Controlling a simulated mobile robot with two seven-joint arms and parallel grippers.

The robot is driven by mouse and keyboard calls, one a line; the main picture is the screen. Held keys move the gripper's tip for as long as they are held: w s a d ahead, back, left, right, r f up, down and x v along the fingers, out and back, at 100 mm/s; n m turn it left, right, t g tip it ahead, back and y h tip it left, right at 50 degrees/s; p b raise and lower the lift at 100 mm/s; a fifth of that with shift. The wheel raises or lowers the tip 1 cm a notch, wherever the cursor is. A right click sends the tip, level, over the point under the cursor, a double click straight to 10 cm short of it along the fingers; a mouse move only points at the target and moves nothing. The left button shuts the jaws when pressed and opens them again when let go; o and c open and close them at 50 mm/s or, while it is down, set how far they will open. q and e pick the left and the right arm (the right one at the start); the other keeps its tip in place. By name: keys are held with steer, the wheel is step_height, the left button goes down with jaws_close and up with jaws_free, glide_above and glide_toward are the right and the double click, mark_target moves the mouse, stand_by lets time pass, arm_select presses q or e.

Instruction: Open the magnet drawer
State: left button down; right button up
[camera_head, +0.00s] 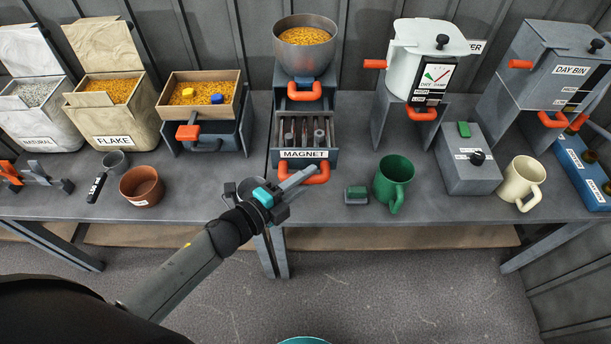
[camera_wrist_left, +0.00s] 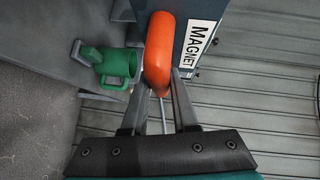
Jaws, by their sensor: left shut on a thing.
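The magnet drawer (camera_head: 305,154) carries a white MAGNET label and an orange loop handle (camera_head: 318,174). My left gripper (camera_head: 296,181) reaches in from the lower left and is shut on the orange handle. In the left wrist view the handle (camera_wrist_left: 158,50) sits between the two fingers (camera_wrist_left: 159,88), with the drawer's label (camera_wrist_left: 199,45) to the right. My right gripper is not in view.
A steel bowl of pellets (camera_head: 305,48) sits above the drawer. A green mug (camera_head: 394,180) and a small green-topped block (camera_head: 356,195) stand to its right. The table's front edge is close below the handle.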

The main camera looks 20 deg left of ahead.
arm_select(q)
steer(key=c, duration=0.7)
jaws_free()
steer(key=v, duration=1.5)
steer(key=shift+s+p, duration=0.15)
steer(key=shift+p, duration=0.25)
